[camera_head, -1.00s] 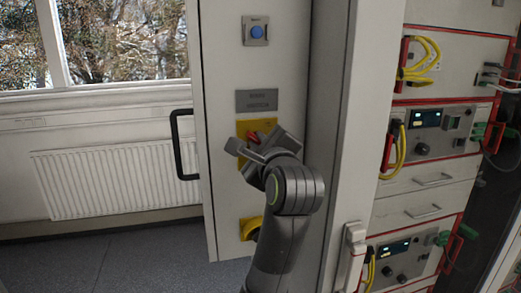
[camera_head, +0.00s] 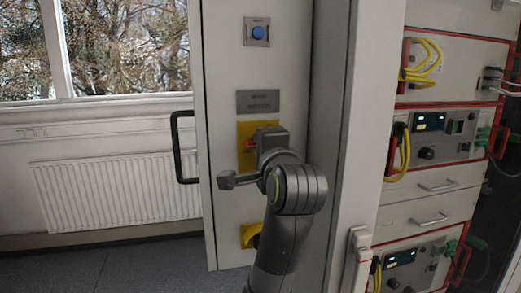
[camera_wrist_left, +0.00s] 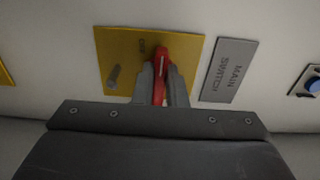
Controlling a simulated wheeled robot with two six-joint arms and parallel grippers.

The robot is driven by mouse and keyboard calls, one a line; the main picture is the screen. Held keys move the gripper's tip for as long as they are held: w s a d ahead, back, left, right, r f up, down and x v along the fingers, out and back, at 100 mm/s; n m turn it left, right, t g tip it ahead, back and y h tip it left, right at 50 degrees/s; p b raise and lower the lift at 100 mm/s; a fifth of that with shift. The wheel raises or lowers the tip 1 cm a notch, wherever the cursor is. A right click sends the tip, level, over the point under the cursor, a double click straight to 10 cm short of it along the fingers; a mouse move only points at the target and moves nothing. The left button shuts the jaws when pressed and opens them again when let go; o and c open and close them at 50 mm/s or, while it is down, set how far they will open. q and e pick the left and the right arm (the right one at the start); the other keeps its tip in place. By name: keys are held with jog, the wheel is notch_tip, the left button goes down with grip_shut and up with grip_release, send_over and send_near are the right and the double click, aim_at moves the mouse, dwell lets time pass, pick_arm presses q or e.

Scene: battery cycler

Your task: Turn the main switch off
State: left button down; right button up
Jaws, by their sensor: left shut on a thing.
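The main switch is a red handle (camera_head: 251,143) on a yellow plate (camera_head: 244,158) on the pale cabinet panel. In the wrist view the red handle (camera_wrist_left: 160,68) stands between the two fingers of my left gripper (camera_wrist_left: 161,82), and the gripper is shut on it. The handle lies about horizontal in the head view. The yellow plate (camera_wrist_left: 185,48) carries small lettering that I cannot read for sure. A grey "MAIN SWITCH" label (camera_wrist_left: 229,70) is beside the plate, and it sits above the plate in the head view. My left wrist hides part of the plate there. My right gripper is not in view.
A blue button (camera_head: 257,33) is higher on the panel, and a yellow-plated knob (camera_head: 250,235) is below. A black door handle (camera_head: 177,147) sticks out at the left. A rack (camera_head: 441,170) with instruments and yellow cables stands at the right.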

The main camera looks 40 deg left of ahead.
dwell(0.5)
pick_arm(q)
jog(key=c, duration=1.5)
grip_release()
jog(key=shift+w, duration=0.1)
jog(key=shift+o, duration=0.2)
jog(key=b+v, duration=1.1)
jog(key=v, duration=0.6)
jog(key=shift+s+b, duration=0.25)
jog(key=shift+b, duration=0.1)
